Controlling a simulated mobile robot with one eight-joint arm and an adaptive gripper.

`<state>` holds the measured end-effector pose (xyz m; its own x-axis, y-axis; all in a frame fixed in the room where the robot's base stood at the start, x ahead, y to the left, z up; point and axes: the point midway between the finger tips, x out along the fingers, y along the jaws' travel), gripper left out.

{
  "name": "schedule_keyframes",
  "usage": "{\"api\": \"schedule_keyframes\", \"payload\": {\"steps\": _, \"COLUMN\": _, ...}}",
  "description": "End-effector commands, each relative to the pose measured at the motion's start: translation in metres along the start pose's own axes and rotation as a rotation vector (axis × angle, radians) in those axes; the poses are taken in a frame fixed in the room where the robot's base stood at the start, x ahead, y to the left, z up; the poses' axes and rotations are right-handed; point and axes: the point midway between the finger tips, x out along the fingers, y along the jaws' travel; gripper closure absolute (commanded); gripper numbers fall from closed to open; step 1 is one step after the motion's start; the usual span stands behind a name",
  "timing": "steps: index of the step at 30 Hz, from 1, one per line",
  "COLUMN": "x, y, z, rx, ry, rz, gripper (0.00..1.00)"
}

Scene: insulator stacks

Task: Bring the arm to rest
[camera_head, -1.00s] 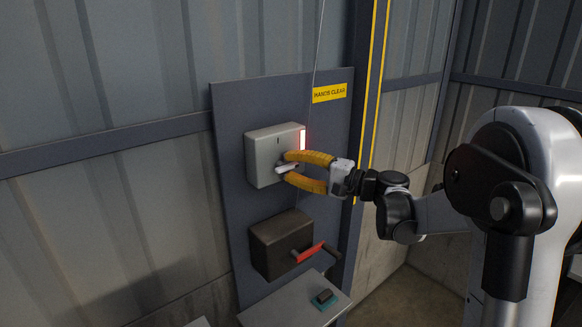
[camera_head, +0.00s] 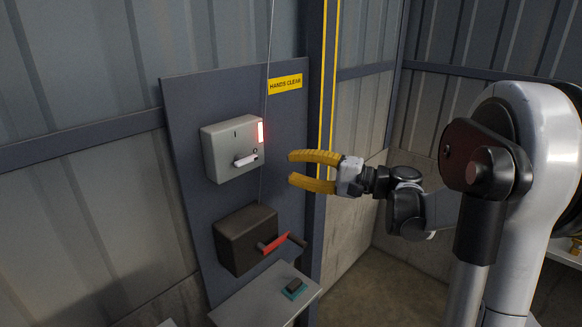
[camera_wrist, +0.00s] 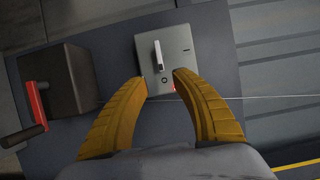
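My gripper (camera_head: 291,170) has yellow padded fingers, spread open and empty. It stands to the right of a grey switch box (camera_head: 221,150), with a clear gap between them. The box carries a white lever handle (camera_head: 246,160) and a lit red lamp (camera_head: 260,132). In the wrist view my gripper (camera_wrist: 160,75) is open, and the switch box (camera_wrist: 175,52) with its white lever (camera_wrist: 158,56) lies ahead, beyond the fingertips.
Below the switch box is a dark box (camera_head: 240,235) with a red-handled crank (camera_head: 274,243). A grey ledge (camera_head: 250,300) below holds a small dark and teal item (camera_head: 294,287). A yellow "HANDS CLEAR" sign (camera_head: 285,84) and a thin cable are near.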

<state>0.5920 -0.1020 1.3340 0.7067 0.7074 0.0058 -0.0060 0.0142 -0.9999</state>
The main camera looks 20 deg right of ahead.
Motion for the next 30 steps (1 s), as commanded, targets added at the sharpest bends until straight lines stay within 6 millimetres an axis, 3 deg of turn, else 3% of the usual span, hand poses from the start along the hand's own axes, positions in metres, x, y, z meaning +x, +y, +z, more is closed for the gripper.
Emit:
{"api": "schedule_keyframes", "payload": {"steps": 7, "x": 0.001, "y": 0.001, "z": 0.001, "rx": 0.0, "ry": -0.001, "rz": 0.002, "gripper": 0.68}}
{"api": "schedule_keyframes", "payload": {"steps": 11, "x": 0.011, "y": 0.011, "z": 0.016, "rx": -0.011, "ry": -0.009, "rz": 0.06, "gripper": 0.68}}
{"api": "schedule_keyframes", "payload": {"steps": 16, "x": 0.033, "y": 0.055, "z": 0.074, "rx": -0.082, "ry": -0.036, "rz": 0.293, "gripper": 0.68}}
{"api": "schedule_keyframes", "payload": {"steps": 20, "x": 0.032, "y": 0.1, "z": 0.127, "rx": -0.192, "ry": -0.058, "rz": 0.514, "gripper": 0.68}}
{"api": "schedule_keyframes", "payload": {"steps": 24, "x": 0.012, "y": 0.145, "z": 0.174, "rx": -0.35, "ry": -0.08, "rz": 0.73, "gripper": 0.68}}
{"api": "schedule_keyframes", "payload": {"steps": 30, "x": -0.037, "y": 0.2, "z": 0.217, "rx": -0.64, "ry": -0.108, "rz": 0.992, "gripper": 0.68}}
